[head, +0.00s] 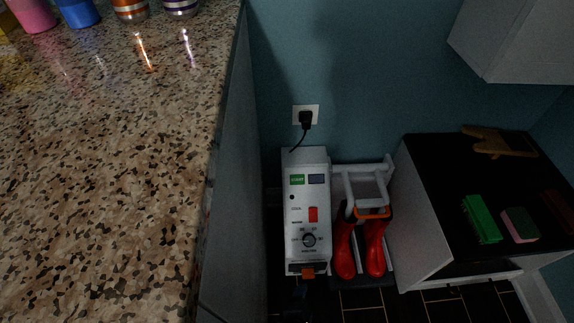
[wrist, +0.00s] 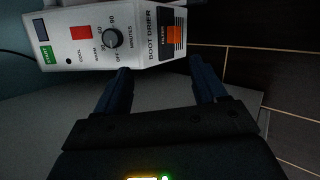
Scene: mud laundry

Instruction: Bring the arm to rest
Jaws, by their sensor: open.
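My gripper (wrist: 158,88) shows in the wrist view with its two dark blue fingers spread apart and nothing between them. The white boot drier (wrist: 130,35) is just beyond the fingertips there, with its dial, red switch and orange filter tab facing me. In the head view the boot drier (head: 308,215) stands against the wall, and a small dark part of my arm or gripper (head: 295,301) shows just below its orange tab. I cannot tell from these views whether the fingers touch the drier.
Red boots (head: 375,252) hang on the drier's white rack (head: 366,185). A speckled counter (head: 110,150) fills the left. A plugged outlet (head: 306,116) is behind.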

